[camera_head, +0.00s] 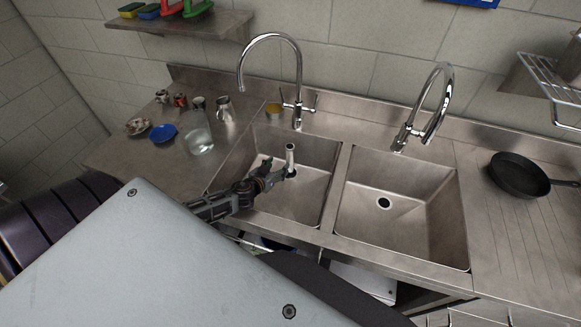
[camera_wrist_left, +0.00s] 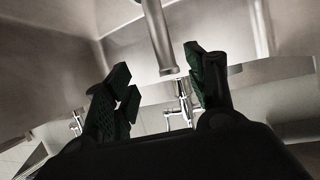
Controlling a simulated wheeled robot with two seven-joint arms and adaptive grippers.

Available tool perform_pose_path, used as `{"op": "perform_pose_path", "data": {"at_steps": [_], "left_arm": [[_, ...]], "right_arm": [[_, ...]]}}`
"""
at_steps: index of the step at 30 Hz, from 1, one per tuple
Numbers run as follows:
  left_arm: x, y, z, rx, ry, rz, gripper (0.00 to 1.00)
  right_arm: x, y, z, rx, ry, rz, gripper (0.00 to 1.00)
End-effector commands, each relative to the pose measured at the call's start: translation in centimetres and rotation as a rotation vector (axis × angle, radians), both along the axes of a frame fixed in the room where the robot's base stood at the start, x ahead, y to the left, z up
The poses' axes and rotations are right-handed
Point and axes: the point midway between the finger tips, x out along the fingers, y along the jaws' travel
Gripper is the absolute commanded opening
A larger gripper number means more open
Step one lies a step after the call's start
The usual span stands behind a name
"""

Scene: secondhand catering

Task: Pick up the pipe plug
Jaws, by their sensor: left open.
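The pipe plug (camera_head: 290,160) is an upright steel tube standing in the left sink basin (camera_head: 318,199). My left gripper (camera_head: 279,171) is inside this basin, just left of the tube, with its fingers pointing towards it. In the left wrist view the tube (camera_wrist_left: 157,35) comes down from the top edge, and its end shows in the gap between the open fingers (camera_wrist_left: 158,70). The fingers do not appear to touch it; whether it is fully between them or just beyond is hard to tell. My right gripper is not in view.
A tall tap (camera_head: 298,85) rises behind the left basin, another (camera_head: 440,105) behind the empty right basin (camera_head: 400,215). A divider (camera_head: 338,190) separates the basins. A glass jar (camera_head: 199,138), a blue dish (camera_head: 163,133) and small containers stand left. A black pan (camera_head: 517,175) lies right.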

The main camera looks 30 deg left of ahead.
Motion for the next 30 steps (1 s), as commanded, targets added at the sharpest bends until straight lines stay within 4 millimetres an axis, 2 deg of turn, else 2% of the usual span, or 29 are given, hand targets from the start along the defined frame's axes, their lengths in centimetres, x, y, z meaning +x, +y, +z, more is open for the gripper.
{"op": "perform_pose_path", "data": {"at_steps": [14, 30], "left_arm": [[1.1, 0.2, -0.4, 0.002, -0.002, 0.000, 0.56], [4.1, 0.4, -1.7, 0.002, -0.001, 0.000, 0.56]], "right_arm": [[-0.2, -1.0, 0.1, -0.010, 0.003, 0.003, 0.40], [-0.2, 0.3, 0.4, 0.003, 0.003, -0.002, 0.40]]}}
